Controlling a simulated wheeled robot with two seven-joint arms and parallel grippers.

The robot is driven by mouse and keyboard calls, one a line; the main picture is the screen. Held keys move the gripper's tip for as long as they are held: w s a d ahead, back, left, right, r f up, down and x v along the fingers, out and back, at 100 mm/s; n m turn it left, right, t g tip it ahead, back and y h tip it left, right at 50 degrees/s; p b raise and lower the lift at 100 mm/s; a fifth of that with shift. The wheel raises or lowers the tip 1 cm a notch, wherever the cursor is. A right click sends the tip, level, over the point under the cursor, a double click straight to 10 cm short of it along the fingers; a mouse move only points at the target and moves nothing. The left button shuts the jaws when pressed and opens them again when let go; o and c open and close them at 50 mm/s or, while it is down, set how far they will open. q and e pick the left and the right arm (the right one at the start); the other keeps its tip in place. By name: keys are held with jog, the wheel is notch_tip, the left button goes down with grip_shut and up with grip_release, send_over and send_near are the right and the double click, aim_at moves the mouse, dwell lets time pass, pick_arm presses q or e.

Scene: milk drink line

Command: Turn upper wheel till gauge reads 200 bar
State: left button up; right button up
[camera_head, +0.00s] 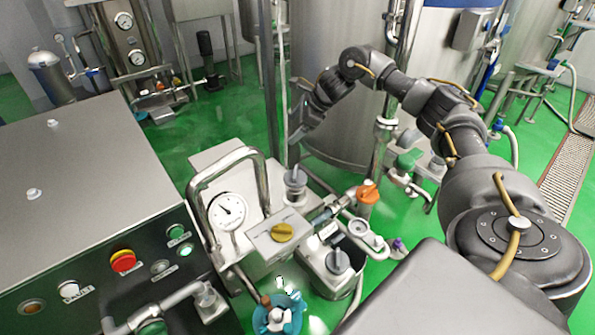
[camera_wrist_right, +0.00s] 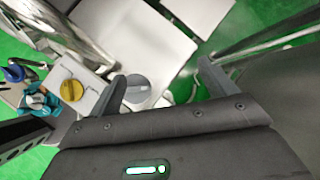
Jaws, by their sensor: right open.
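The pressure gauge (camera_head: 228,211) has a white round dial on the front of the grey machine. Its needle shows, but its numbers are too small to read. A grey wheel (camera_head: 295,178) with an upright grip sits behind the gauge. A second, similar grey wheel (camera_head: 338,262) sits nearer. My right gripper (camera_head: 296,132) is above the farther wheel, partly in front of a steel tank. In the right wrist view its fingers (camera_wrist_right: 165,82) are apart with nothing held. A grey wheel (camera_wrist_right: 137,88) shows beyond them, nearer the left finger. My left gripper is not in view.
A yellow knob (camera_head: 282,232), an orange handle (camera_head: 367,192) and a teal wheel (camera_head: 278,315) stand close by. A bent steel rail (camera_head: 230,160) arches beside the gauge. A control cabinet (camera_head: 85,180) fills the left. Green floor (camera_head: 220,120) is open behind.

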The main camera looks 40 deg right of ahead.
aim_at(295, 171)
jog(key=s+f+m+g, duration=0.1)
jog(key=s+f+g, duration=0.2)
jog(key=s, duration=0.3)
jog(key=shift+s+d+f+m+h, duration=0.25)
jog(key=shift+s+f+m+h, duration=0.05)
jog(key=shift+f, duration=0.1)
jog(key=p+x, duration=0.2)
jog(key=x, duration=0.8)
jog(key=shift+a+f+p, duration=0.15)
jog(key=shift+f+p, duration=0.15)
jog(key=shift+f, duration=0.1)
jog(key=c, duration=1)
